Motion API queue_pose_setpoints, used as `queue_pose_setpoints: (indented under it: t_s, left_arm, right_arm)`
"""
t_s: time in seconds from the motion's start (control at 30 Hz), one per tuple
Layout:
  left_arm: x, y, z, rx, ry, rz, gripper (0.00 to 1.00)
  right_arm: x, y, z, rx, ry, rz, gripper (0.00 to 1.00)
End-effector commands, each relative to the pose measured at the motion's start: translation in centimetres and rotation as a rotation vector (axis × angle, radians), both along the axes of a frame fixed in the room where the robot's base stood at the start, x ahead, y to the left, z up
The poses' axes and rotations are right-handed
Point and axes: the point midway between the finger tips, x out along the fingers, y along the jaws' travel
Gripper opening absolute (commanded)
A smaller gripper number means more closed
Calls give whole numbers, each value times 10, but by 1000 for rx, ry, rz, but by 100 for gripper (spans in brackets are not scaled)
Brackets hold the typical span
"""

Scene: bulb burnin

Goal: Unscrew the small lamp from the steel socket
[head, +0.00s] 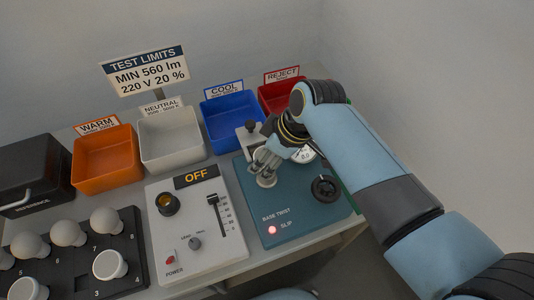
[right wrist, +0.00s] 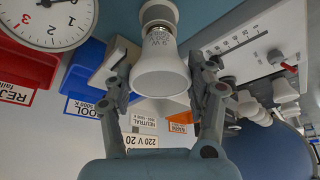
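The small lamp (right wrist: 160,68) is a white reflector-shaped bulb with printed marks on its neck, seen large in the right wrist view. Its narrow end sits at the steel socket (right wrist: 158,12). In the head view the socket (head: 267,181) is on the teal base twist tester (head: 300,208), and my fingers mostly hide the lamp. My right gripper (right wrist: 160,82) has one finger on each side of the lamp's wide part, with the pads appearing to touch it. A red light (head: 272,230) beside SLIP is lit. My left gripper is not in view.
A dial (head: 304,155) and black knob (head: 325,188) stand close to my right gripper. Orange (head: 105,158), white (head: 171,140), blue (head: 232,120) and red (head: 281,95) bins line the back. A white tester (head: 195,235) reading OFF and a black bulb tray (head: 75,268) are left.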

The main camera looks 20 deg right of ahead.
Motion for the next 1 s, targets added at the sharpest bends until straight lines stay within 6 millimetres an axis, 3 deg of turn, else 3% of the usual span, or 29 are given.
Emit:
queue_pose_setpoints:
  t_s: [0.1,0.27,1.0]
  left_arm:
    - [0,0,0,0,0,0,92]
    - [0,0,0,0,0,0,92]
    - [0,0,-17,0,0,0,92]
  right_arm:
    - [2,-2,1,-5,-6,0,23]
    - [4,-4,1,-10,-8,88,23]
    - [6,-2,2,-11,-2,1616,23]
